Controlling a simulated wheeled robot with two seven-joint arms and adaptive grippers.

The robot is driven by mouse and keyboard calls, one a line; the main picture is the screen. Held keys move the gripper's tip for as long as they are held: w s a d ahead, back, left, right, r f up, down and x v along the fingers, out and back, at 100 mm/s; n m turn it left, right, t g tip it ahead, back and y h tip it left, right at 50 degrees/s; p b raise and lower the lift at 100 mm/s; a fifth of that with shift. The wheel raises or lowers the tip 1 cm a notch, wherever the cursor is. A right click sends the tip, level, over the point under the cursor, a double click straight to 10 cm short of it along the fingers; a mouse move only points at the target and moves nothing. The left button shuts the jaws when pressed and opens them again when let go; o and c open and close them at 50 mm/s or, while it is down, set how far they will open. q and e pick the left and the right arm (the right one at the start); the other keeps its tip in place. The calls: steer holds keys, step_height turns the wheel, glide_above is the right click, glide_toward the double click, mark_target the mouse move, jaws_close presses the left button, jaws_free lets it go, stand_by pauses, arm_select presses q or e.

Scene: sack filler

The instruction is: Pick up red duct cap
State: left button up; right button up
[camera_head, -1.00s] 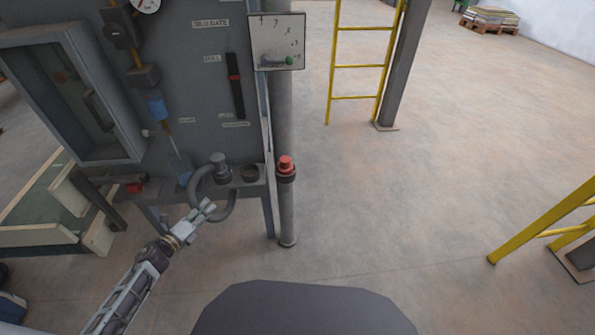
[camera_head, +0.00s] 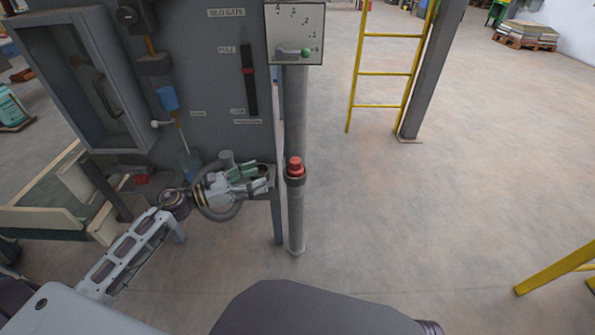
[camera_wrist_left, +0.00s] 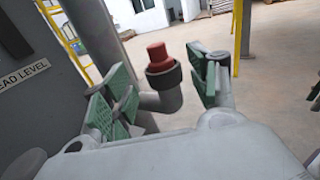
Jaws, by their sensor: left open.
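The red duct cap (camera_head: 295,165) sits upright in a dark collar on a short grey elbow of the vertical duct pipe (camera_head: 296,215), right of the machine cabinet. In the left wrist view the cap (camera_wrist_left: 158,57) shows between the two green-padded fingers, beyond their tips. My left gripper (camera_head: 262,180) is open and empty, just left of the cap and apart from it. It also shows in the left wrist view (camera_wrist_left: 168,92). My right gripper is not in view.
The grey cabinet (camera_head: 215,90) with a slider and labels stands behind my left gripper. A lever panel (camera_head: 296,35) is above the cap. A grey hose (camera_head: 222,216) loops beside the gripper. A yellow ladder (camera_head: 385,75) stands farther back.

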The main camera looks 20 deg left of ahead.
mark_target(295, 160)
arm_select(q)
steer(key=shift+x, duration=4.3)
steer(key=shift+w, duration=0.15)
steer(key=shift+w+a+x, duration=0.1)
steer(key=shift+x, duration=0.65)
steer(key=shift+w+a+x, duration=0.15)
steer(key=shift+x, duration=1.6)
steer(key=c, duration=1.2)
